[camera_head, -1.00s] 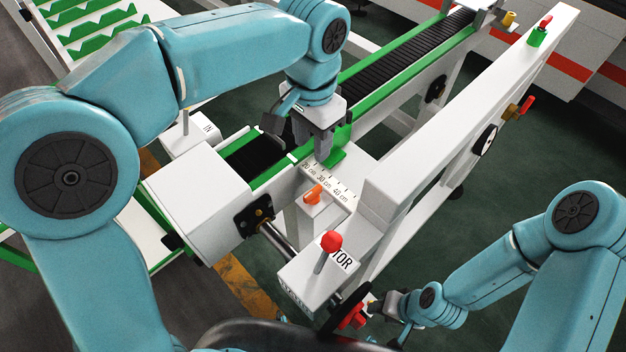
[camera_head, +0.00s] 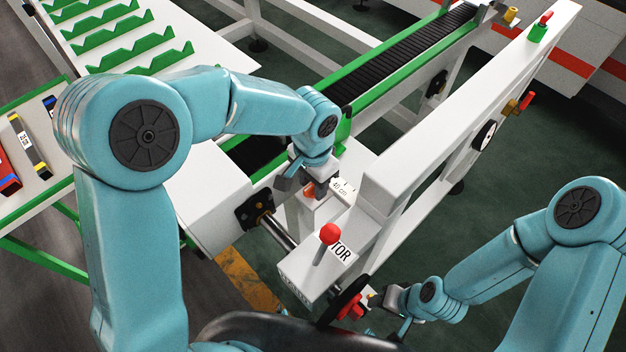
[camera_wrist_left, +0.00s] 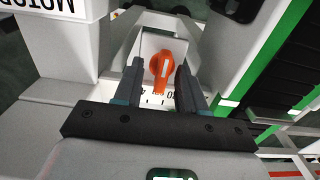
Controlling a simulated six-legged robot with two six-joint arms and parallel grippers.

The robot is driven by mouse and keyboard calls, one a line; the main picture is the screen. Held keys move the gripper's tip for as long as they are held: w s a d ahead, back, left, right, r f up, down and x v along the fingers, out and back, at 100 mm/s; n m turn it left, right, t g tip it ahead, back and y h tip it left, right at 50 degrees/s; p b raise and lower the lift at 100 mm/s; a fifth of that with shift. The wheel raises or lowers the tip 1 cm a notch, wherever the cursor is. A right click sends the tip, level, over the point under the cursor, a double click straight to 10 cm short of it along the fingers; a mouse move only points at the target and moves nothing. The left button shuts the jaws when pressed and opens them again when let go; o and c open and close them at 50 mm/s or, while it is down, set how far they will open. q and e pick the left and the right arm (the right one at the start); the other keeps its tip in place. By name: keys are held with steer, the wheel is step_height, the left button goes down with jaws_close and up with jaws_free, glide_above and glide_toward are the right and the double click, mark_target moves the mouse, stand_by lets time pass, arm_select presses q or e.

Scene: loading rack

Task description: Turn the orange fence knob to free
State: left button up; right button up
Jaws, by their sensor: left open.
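The orange fence knob (camera_wrist_left: 161,68) sits on a white block between the two fingers of my left gripper (camera_wrist_left: 160,80) in the left wrist view. The fingers are open, one on each side of it, with gaps showing. In the head view the knob (camera_head: 310,191) is partly hidden by my left gripper (camera_head: 308,186), which points down over it. The printed centimetre scale (camera_head: 343,188) lies beside the knob, mostly covered by the gripper. My right gripper (camera_head: 375,299) is by a red part near the front; its jaws are too small to read.
A red-topped lever (camera_head: 330,235) stands on the white motor box (camera_head: 303,272) in front of the knob. The conveyor belt (camera_head: 400,65) runs behind, with a tall white beam (camera_head: 470,110) to its right. A green-ridged rack (camera_head: 125,35) is at the back left.

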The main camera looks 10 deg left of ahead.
arm_select(q)
steer(key=shift+s, duration=0.1)
steer(key=shift+w+a+f, duration=0.1)
steer(key=shift+w+a, duration=0.05)
steer(key=shift+w, duration=0.15)
jaws_close()
steer(key=shift+s, duration=0.1)
